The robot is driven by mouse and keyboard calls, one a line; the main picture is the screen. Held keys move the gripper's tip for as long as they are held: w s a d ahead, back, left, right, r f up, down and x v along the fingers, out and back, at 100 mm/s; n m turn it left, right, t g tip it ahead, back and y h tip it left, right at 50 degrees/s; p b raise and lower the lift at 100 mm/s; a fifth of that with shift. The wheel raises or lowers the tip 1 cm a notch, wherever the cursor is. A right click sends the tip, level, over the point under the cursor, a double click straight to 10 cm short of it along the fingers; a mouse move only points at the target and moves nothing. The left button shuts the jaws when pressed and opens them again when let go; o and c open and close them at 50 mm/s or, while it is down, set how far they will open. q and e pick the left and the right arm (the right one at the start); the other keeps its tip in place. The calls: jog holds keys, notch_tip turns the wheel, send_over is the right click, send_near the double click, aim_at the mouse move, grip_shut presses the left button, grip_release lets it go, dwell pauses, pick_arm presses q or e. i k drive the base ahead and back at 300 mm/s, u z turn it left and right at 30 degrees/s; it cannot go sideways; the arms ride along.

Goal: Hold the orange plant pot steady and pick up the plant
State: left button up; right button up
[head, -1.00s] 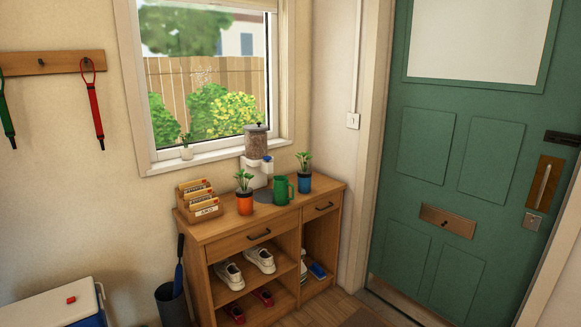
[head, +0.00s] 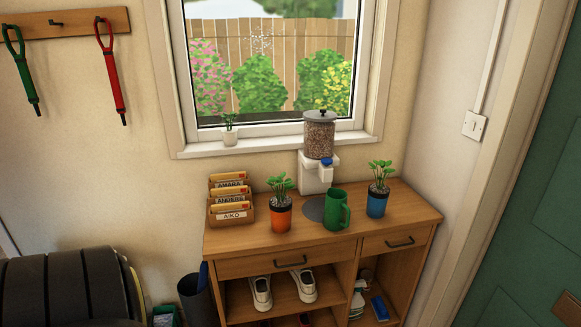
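The orange plant pot (head: 281,219) stands upright on top of the wooden cabinet, left of the green mug. A leafy green plant (head: 280,184) rises from it above a dark rim. Neither of my grippers shows in the head view. Nothing is seen touching the pot or the plant.
On the wooden cabinet (head: 225,246) are a letter rack (head: 231,207), a green mug (head: 336,210), a blue pot (head: 377,204) with a plant, and a dispenser (head: 318,150). A small white pot (head: 230,137) sits on the windowsill. Bare top lies in front of the pots.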

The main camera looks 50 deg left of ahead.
aim_at(280, 203)
jog(key=u, duration=0.85)
jog(key=i, duration=0.95)
jog(key=u, duration=1.05)
